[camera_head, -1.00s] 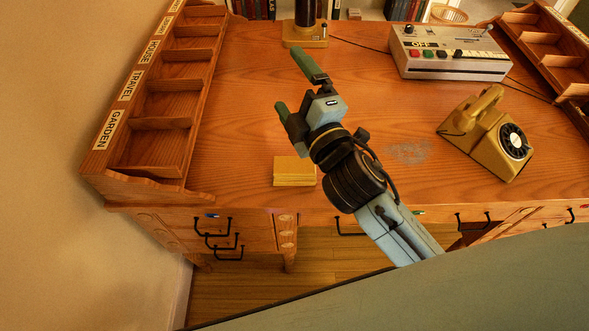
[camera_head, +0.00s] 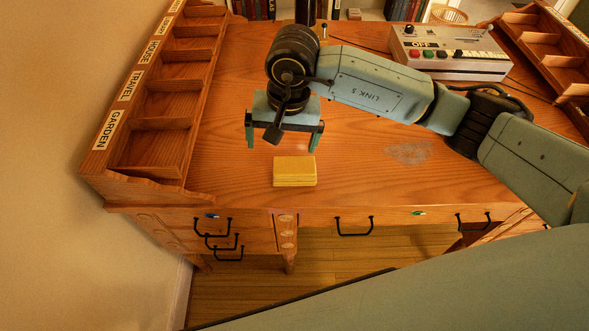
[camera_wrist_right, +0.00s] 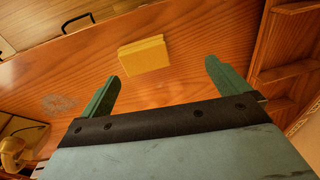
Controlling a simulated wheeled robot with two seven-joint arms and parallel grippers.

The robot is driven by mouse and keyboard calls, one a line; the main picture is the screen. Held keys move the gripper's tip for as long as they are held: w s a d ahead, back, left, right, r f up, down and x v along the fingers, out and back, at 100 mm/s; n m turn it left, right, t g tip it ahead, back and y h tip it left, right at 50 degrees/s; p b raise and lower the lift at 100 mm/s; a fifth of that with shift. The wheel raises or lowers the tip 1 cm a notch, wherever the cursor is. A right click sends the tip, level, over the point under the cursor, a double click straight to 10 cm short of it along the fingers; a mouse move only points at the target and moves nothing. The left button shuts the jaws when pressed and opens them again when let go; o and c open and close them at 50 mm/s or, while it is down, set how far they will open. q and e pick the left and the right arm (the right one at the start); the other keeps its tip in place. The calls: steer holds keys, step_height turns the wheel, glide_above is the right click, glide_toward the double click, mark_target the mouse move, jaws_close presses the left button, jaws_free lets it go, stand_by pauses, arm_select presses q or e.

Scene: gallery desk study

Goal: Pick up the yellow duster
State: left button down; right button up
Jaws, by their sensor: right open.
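The yellow duster (camera_head: 295,172) lies as a folded, flat block near the front edge of the wooden desk, left of its middle. It also shows in the right wrist view (camera_wrist_right: 143,55), beyond the fingertips and between their lines. My right gripper (camera_head: 281,148) is open and empty, with its fingers pointing down toward the desk, just behind the duster in the head view. The fingers do not touch the duster. In the right wrist view the two green fingers (camera_wrist_right: 163,72) are spread wide apart. My left gripper is not in view.
A labelled wooden rack (camera_head: 150,135) runs along the desk's left side. A grey control box (camera_head: 450,55) stands at the back right. A second rack (camera_head: 545,45) is at the far right. My right arm hides the telephone's place in the head view. Desk around the duster is clear.

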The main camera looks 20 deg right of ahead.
steer(key=w+d+h, duration=0.1)
steer(key=d, duration=0.2)
glide_above(294, 165)
steer(key=f, duration=0.7)
steer(key=shift+s+a, duration=0.1)
steer(key=shift+s, duration=0.2)
steer(key=shift+w+f+b, duration=0.15)
steer(key=shift+f+b, duration=0.05)
steer(key=shift+f, duration=1.25)
steer(key=shift+w+f+b, duration=0.1)
steer(key=shift+f+b, duration=0.05)
steer(key=shift+f, duration=1.3)
steer(key=c, duration=0.7)
